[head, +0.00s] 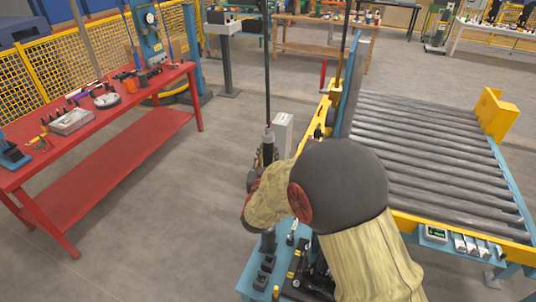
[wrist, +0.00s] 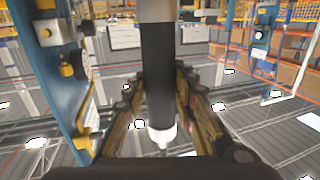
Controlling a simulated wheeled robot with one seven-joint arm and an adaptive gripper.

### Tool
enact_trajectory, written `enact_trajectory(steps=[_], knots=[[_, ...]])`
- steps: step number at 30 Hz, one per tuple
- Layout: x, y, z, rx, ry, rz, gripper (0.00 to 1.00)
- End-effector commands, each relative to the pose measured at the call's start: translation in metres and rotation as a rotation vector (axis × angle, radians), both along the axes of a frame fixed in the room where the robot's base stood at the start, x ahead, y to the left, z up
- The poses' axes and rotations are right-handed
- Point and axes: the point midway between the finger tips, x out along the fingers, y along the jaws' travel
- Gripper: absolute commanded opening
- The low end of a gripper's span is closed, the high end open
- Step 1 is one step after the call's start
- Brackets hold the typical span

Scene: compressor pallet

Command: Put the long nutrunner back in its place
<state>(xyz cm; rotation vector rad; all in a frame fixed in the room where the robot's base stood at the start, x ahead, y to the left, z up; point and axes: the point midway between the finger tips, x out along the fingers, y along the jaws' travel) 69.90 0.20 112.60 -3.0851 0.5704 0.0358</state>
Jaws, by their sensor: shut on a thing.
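The long nutrunner (head: 268,150) is a dark, upright tool under a thin black line in the head view. My gripper (head: 256,184) is shut around its body, at the left end of my covered arm. In the wrist view the nutrunner (wrist: 158,70) runs as a black cylinder between my two fingers (wrist: 160,92), with a grey section at the top and a pale collar lower down. A dark shaft shows below my gripper, above the blue stand (head: 250,268) with dark holders. My arm hides part of the stand, and I cannot tell whether the tool touches a holder.
A roller conveyor (head: 430,150) with a yellow-blue frame stands at right, its upright post (head: 350,90) close to my arm. A red bench (head: 120,110) with small tools is at left. Grey floor between bench and stand is clear.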

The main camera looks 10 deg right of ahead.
Motion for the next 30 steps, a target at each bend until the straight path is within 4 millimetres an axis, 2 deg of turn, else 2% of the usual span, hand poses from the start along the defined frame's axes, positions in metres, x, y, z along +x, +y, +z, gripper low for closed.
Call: enact_trajectory(steps=[8, 9, 20, 30], knots=[[0.001, 0.000, 0.000, 0.000, -0.009, 0.000, 0.00], [0.001, 0.000, 0.000, 0.000, -0.009, 0.000, 0.27], [0.000, 0.000, -0.003, 0.000, -0.003, 0.000, 0.48], [-0.003, 0.001, -0.007, 0.000, 0.005, 0.000, 0.48]])
